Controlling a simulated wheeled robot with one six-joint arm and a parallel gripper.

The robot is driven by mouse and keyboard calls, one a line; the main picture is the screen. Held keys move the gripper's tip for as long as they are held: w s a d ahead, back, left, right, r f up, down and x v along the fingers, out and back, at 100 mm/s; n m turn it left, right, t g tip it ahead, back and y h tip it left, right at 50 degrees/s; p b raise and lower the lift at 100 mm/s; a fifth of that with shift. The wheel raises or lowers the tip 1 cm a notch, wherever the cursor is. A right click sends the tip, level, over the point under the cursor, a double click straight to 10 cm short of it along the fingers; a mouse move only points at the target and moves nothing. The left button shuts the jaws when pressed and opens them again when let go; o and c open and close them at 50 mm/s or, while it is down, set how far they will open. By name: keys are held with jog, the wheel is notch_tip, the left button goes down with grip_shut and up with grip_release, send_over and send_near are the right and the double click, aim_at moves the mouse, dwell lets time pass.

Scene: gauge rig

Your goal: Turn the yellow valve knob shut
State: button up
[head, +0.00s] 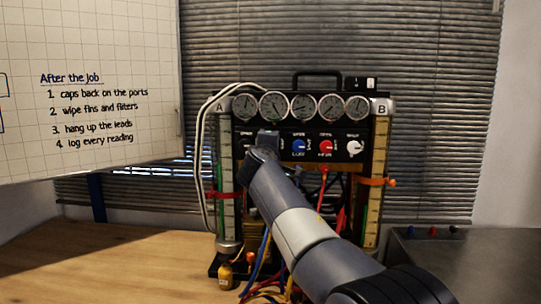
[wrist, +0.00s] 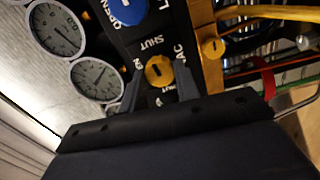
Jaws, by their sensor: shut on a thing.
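The yellow valve knob (wrist: 158,70) sits on the black panel in the wrist view, with a small dark mark on its face. Lettering that reads SHUT is printed beside it, and part of a VAC label shows to its right. My gripper (wrist: 158,86) has one finger on each side of the knob and is shut on it. In the head view my gripper (head: 265,143) is at the left part of the gauge rig's panel, and my wrist hides the yellow knob there.
A blue knob (head: 299,146), a red knob (head: 326,147) and a white knob (head: 353,147) line the panel to the right. Round gauges (head: 302,107) run above.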

jog(key=shift+m, duration=0.6)
jog(key=o, duration=1)
jog(key=shift+c, duration=0.2)
jog(key=s+b, duration=0.3)
jog(key=s, duration=0.7)
jog(key=shift+s+a+b, duration=0.2)
jog(key=shift+s+b, duration=0.15)
jog(key=shift+s, duration=0.05)
jog(key=w+p, duration=0.3)
jog(key=w, duration=0.8)
jog(key=shift+d, duration=0.2)
jog(key=shift+s, duration=0.2)
